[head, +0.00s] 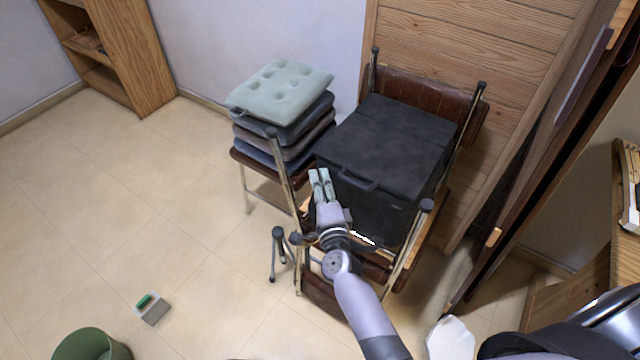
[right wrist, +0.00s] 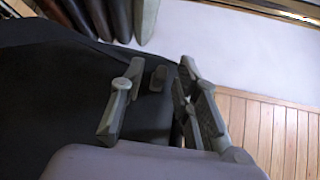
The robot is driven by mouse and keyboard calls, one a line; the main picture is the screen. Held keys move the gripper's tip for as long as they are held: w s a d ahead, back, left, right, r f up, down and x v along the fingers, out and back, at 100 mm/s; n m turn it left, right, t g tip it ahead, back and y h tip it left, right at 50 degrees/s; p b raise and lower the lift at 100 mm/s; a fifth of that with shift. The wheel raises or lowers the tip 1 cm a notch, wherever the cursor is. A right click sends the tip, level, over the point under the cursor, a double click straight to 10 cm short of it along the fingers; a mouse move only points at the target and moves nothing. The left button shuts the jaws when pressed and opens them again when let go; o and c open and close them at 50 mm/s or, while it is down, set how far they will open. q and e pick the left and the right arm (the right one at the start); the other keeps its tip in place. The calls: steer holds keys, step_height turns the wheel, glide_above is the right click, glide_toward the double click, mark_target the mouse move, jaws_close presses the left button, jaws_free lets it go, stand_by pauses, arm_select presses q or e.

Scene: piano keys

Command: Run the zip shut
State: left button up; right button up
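A black soft case (head: 395,135) lies on a brown chair, with a handle (head: 357,181) on its front side. My right gripper (head: 319,176) is at the case's front left corner, with its fingers pointing away from me. In the right wrist view, the gripper (right wrist: 158,100) is open, with a clear gap between its fingers. A small grey tab (right wrist: 158,78), perhaps the zip pull, shows in that gap against the black case (right wrist: 55,90); I cannot tell whether the fingers touch it. The zip line is too dark to make out. My left gripper is not in view.
A stack of cushions (head: 280,90) stands on a seat left of the case. Chair posts (head: 283,175) rise close to my right arm. A wooden panel (head: 480,45) is behind. A green bin (head: 90,345) and a small grey box (head: 153,312) are on the otherwise open floor at left.

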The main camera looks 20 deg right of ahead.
steer(key=shift+c, duration=0.3)
jaws_close()
steer(key=shift+f, duration=0.1)
stand_by(0.4)
